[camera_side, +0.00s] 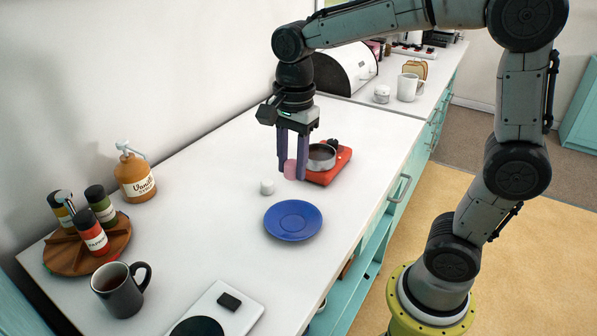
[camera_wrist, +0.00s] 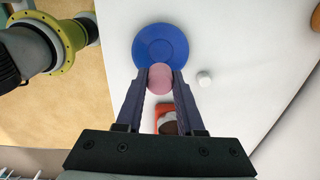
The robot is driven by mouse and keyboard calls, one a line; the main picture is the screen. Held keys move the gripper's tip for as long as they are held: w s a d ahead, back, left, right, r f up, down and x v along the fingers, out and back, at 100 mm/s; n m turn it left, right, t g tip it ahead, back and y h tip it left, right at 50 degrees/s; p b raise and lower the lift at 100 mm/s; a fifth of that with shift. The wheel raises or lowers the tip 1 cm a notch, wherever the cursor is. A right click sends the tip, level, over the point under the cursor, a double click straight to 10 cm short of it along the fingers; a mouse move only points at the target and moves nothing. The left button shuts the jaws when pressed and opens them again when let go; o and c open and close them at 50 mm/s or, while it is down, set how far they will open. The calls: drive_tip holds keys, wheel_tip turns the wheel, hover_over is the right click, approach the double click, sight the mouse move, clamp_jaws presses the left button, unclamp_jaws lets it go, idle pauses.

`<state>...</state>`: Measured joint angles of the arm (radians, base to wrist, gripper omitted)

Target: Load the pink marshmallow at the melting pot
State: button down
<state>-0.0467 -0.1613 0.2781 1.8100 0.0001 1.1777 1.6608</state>
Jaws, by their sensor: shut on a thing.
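My gripper (camera_side: 291,169) is shut on the pink marshmallow (camera_side: 290,170), which sits between the two fingertips. The marshmallow also shows in the wrist view (camera_wrist: 160,77) between the fingers. In the side view it appears just left of the melting pot (camera_side: 321,157), a small metal pot on a red base. In the wrist view the pot (camera_wrist: 169,125) is partly hidden behind my gripper. I cannot tell exactly how high the marshmallow is above the counter.
A blue plate (camera_side: 293,220) lies in front of my gripper, with a white marshmallow (camera_side: 267,187) beside it. A spice rack (camera_side: 75,262), syrup bottle (camera_side: 135,178) and dark mug (camera_side: 122,290) stand at left. A white mug (camera_side: 407,87) stands at the back. The counter between is clear.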

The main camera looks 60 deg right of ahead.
drive_tip(key=w+d+m, duration=0.4)
drive_tip(key=w+d, duration=0.1)
drive_tip(key=d, duration=0.4)
drive_tip(key=m, duration=0.4)
approach(319, 156)
drive_tip(key=shift+w, duration=0.2)
drive_tip(key=shift+f, duration=2.85)
drive_tip(key=shift+f, duration=0.55)
wheel_tip(319, 156, up, 7)
